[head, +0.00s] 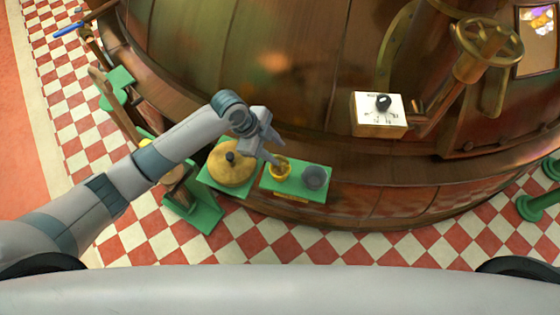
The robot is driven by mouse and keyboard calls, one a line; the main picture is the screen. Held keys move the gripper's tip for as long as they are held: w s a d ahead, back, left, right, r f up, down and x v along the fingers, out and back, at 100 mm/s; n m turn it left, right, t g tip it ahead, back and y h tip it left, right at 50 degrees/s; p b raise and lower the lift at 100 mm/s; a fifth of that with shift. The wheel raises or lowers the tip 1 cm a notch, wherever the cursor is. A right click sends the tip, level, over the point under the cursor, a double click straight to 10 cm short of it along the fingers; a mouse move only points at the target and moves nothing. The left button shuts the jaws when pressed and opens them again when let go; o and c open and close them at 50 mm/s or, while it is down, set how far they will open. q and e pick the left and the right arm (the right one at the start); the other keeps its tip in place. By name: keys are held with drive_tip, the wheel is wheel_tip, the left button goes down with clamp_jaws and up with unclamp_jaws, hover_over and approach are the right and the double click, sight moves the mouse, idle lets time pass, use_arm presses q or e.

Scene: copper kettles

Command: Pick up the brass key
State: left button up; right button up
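My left gripper (276,149) hangs over the green stands at the foot of the big copper kettle. Its two fingers are spread apart, with nothing seen between them. A small shiny yellow-gold piece (279,170) sits on a green block (296,184) just below the fingertips. It looks round; I cannot tell for sure whether it is the brass key. One fingertip is close to its upper edge, and I cannot tell whether they touch. No other clear key shape shows. My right gripper is not in view.
A grey round knob (315,178) sits on the same block. A brass dome with a dark knob (231,165) stands left on green. The copper kettle wall (270,60) rises behind. A white dial box (379,113) and brass handwheel (487,40) are right. Checkered floor (350,247) lies in front.

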sight(281, 158)
use_arm(q)
drive_tip(key=shift+d, duration=0.1)
drive_tip(key=shift+s+d+f+p, duration=0.1)
drive_tip(key=shift+f+p, duration=0.15)
drive_tip(key=shift+p, duration=0.05)
drive_tip(key=x, duration=0.1)
drive_tip(key=p+x, duration=0.1)
drive_tip(key=x, duration=0.1)
drive_tip(key=shift+s, duration=0.35)
drive_tip(key=shift+p+x, duration=0.35)
drive_tip(key=shift+x, duration=0.45)
clamp_jaws()
drive_tip(key=shift+r, duration=0.1)
